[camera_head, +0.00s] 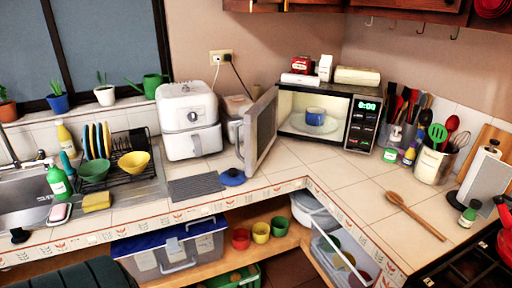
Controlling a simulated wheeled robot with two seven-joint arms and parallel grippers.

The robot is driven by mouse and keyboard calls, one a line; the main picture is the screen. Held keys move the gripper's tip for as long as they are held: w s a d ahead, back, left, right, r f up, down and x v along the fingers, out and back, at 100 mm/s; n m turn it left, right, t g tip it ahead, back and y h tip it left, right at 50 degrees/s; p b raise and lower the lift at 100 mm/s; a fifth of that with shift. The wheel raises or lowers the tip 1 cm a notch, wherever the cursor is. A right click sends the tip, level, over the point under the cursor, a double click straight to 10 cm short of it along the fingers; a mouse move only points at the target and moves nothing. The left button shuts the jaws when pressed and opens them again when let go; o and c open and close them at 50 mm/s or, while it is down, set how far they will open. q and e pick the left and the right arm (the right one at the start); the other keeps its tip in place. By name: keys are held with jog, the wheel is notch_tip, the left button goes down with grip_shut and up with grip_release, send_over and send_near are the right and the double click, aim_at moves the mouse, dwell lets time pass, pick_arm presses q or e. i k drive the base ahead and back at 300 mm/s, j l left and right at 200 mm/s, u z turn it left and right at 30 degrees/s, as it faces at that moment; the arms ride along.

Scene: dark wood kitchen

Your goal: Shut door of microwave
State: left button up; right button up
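The microwave (365,117) stands in the corner of the tiled counter with a lit green display on its right panel. Its door (259,130) is open and swung out to the left, so it reaches toward the front of the counter. A blue cup (315,115) sits inside the lit cavity on a pale plate. Neither my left gripper nor my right gripper shows in the head view.
A white air fryer (189,121) stands left of the door. A blue lid (232,177) lies on the counter near the door's lower edge. A wooden spoon (414,215) and a utensil pot (433,164) are on the right. The counter before the microwave is clear.

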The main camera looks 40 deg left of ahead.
aim_at(260, 123)
jog(key=k+j+u, duration=0.1)
jog(key=j, duration=1)
jog(key=k+j, duration=0.15)
jog(key=j, duration=0.9)
jog(key=k+j+u, duration=0.15)
jog(key=j, duration=0.95)
